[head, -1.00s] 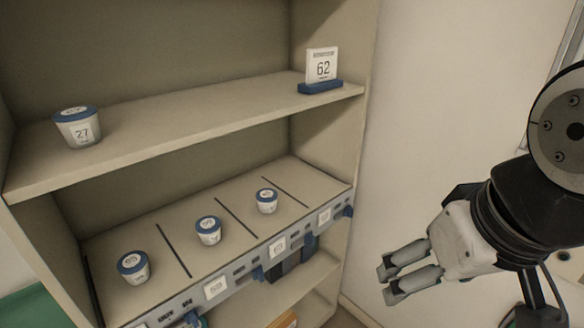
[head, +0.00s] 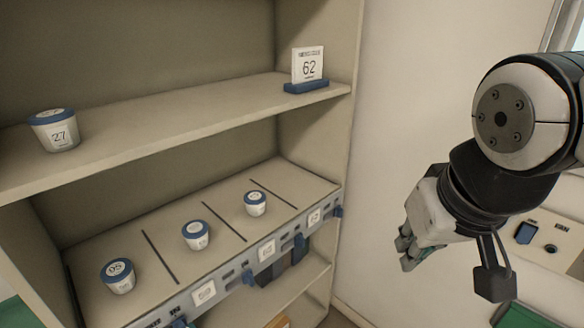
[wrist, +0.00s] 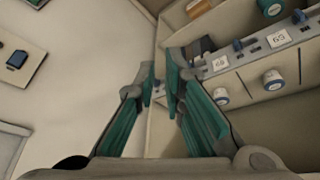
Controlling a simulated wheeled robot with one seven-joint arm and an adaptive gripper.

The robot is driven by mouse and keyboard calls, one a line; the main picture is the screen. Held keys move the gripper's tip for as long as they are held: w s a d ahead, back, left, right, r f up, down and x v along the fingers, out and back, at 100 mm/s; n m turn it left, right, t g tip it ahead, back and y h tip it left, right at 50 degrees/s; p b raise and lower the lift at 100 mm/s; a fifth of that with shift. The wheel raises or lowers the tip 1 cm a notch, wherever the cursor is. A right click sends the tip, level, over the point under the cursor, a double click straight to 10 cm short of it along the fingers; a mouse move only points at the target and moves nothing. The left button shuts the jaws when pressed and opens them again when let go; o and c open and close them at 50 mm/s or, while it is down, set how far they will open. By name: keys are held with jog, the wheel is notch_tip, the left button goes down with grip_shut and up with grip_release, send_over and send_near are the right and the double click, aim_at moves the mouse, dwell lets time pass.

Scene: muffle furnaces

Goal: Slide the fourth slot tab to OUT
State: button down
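A light front rail (head: 225,280) runs along the lower shelf, with blue slot tabs and white number cards. The rightmost blue tab (head: 338,212), beside the last card (head: 314,217), appears to be the fourth slot's. Its IN or OUT marks are too small to read. The slot space behind it is empty. My gripper (head: 408,248) is right of the rail's end, apart from it. In the wrist view, the two teal-padded fingers (wrist: 160,82) stand a small gap apart, with nothing between them. The rail (wrist: 250,55) lies beyond the right finger, which may hide the fourth tab.
Blue-lidded cups stand in the first (head: 118,276), second (head: 196,235) and third (head: 255,203) slots. Cup 27 (head: 55,130) and the "62" sign (head: 308,66) are on the upper shelf. The cabinet's side wall (head: 343,110) stands left of my gripper.

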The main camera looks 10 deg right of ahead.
jog(key=w+d+f+m+t+h+b, duration=0.1)
jog(key=w+d+f+b, duration=0.3)
jog(key=w, duration=0.5)
jog(key=w+d+f+m+t+b, duration=0.1)
jog(key=w+d+f+m, duration=0.15)
jog(key=w+f, duration=0.5)
jog(key=w+d+f+m+t+h+b, duration=0.1)
jog(key=w+d+f+b, duration=0.3)
jog(key=w, duration=0.7)
jog(key=w+d+f+m+t+y+b, duration=0.4)
jog(key=w+f, duration=0.3)
jog(key=f, duration=0.3)
jog(key=w+d+f+m+t+y+b, duration=0.4)
jog(key=w+f+m+t+b, duration=0.1)
jog(key=f, duration=0.5)
jog(key=shift+w+d+f+t+b, duration=0.35)
jog(key=shift+w+b, duration=0.3)
jog(key=shift+w, duration=0.4)
jog(key=shift+a, duration=0.1)
